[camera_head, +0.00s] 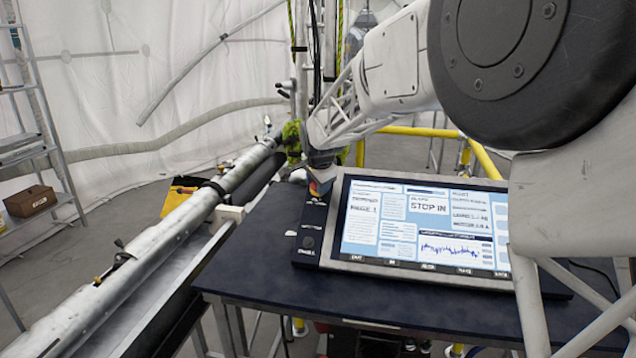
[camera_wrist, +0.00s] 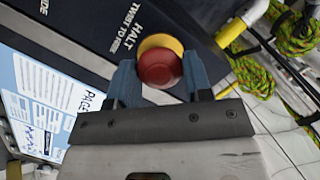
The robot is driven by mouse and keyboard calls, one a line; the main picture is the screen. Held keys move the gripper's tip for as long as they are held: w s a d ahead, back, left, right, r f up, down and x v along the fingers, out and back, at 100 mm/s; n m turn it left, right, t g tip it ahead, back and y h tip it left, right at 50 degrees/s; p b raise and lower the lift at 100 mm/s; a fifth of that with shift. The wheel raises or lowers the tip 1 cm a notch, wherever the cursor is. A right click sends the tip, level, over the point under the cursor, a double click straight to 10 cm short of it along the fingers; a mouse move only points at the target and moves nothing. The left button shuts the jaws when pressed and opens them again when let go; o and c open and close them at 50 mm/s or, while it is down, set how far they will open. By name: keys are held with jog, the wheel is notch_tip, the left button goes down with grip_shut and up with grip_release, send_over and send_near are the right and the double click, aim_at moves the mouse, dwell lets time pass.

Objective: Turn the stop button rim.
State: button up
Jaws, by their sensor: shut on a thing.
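The stop button (camera_wrist: 158,69) has a red cap with a yellow collar behind it. It sits on a dark panel (camera_wrist: 95,25) printed "HALT TWIST TO RESET" in the wrist view. My gripper (camera_wrist: 160,78) has its two blue fingers on either side of the red rim, shut on it. In the head view my gripper (camera_head: 321,170) reaches down to the upper left corner of the console, and only a little red and yellow of the button shows there. The lit screen (camera_head: 425,225) beside it reads "STOP IN".
The console stands on a dark table (camera_head: 255,250). A long metal pole (camera_head: 150,250) runs along the left of it. A yellow rail (camera_head: 480,155) stands behind the console. Green rope (camera_wrist: 252,77) hangs close to my gripper. A ladder (camera_head: 45,120) and brown box (camera_head: 30,201) are far left.

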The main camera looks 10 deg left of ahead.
dwell(0.3)
jog(key=o, duration=0.9)
jog(key=shift+o, duration=0.2)
jog(key=shift+r, duration=0.1)
jog(key=v, duration=0.7)
jog(key=shift+s+r, duration=0.2)
jog(key=shift+r, duration=0.05)
